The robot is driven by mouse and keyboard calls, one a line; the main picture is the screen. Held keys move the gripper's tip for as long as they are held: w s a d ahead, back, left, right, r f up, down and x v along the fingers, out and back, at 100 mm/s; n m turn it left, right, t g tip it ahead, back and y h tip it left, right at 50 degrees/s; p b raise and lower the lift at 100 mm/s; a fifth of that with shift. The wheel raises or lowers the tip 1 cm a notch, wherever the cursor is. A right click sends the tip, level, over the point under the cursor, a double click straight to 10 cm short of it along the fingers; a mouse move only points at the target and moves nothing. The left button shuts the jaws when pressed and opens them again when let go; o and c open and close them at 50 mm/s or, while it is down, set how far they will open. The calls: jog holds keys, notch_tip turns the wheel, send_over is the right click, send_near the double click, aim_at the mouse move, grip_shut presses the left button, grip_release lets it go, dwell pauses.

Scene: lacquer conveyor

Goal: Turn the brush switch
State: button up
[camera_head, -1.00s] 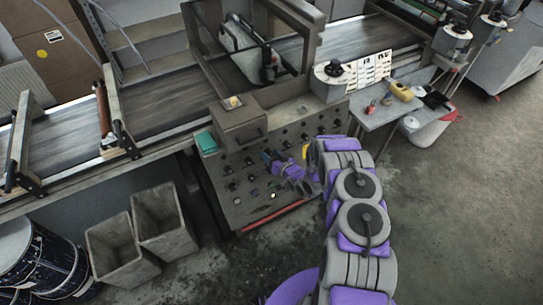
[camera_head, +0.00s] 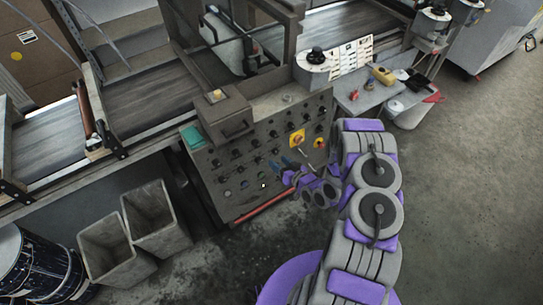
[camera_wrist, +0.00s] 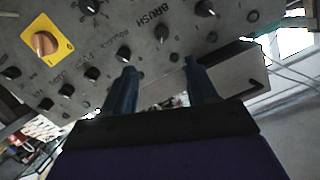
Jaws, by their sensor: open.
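A grey control panel (camera_head: 228,205) with several rows of black knobs stands below the conveyor. In the wrist view the panel (camera_wrist: 185,45) fills the top, with BRUSH lettering (camera_wrist: 150,15) tilted on it. A black knob (camera_wrist: 161,32) sits close to that lettering; I cannot tell for sure which knob the label belongs to. My gripper (camera_wrist: 161,68) is open and empty, its two dark blue fingers pointing at the panel, apart from the BRUSH lettering. In the head view my gripper (camera_head: 283,168) is in front of the panel's lower right part and hides some knobs.
A box with a yellow button (camera_head: 216,96) and a teal item (camera_head: 192,137) sit on the panel's top. A side table (camera_head: 360,100) stands right, grey bins (camera_head: 150,215) left.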

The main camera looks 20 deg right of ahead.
jog(key=shift+v, duration=1.35)
jog(key=w+d+r+n+g+h, duration=0.2)
jog(key=d+r+g+h, duration=0.3)
jog(key=d+r, duration=0.3)
jog(key=s+d+r+m+g+h+b, duration=0.1)
jog(key=s+r+g+h, duration=0.15)
jog(key=r, duration=0.35)
jog(key=s+d+r+m+g+h, duration=0.1)
jog(key=s+r, duration=0.3)
jog(key=r, duration=0.2)
jog(key=s+a+r+g+y, duration=0.1)
jog(key=s+a+r, duration=0.4)
jog(key=s, duration=0.6)
jog(key=s+a+r+g+b, duration=0.1)
jog(key=s+a+r+g, duration=0.2)
jog(key=s, duration=0.8)
jog(key=s+a+r+g+y, duration=0.1)
jog(key=s+a+r+g, duration=0.2)
jog(key=s+a+r, duration=0.4)
jog(key=s+a, duration=0.1)
jog(key=s, duration=0.3)
jog(key=shift+a+m+y+b, duration=0.3)
jog(key=shift+m+y, duration=0.05)
jog(key=shift+m, duration=0.05)
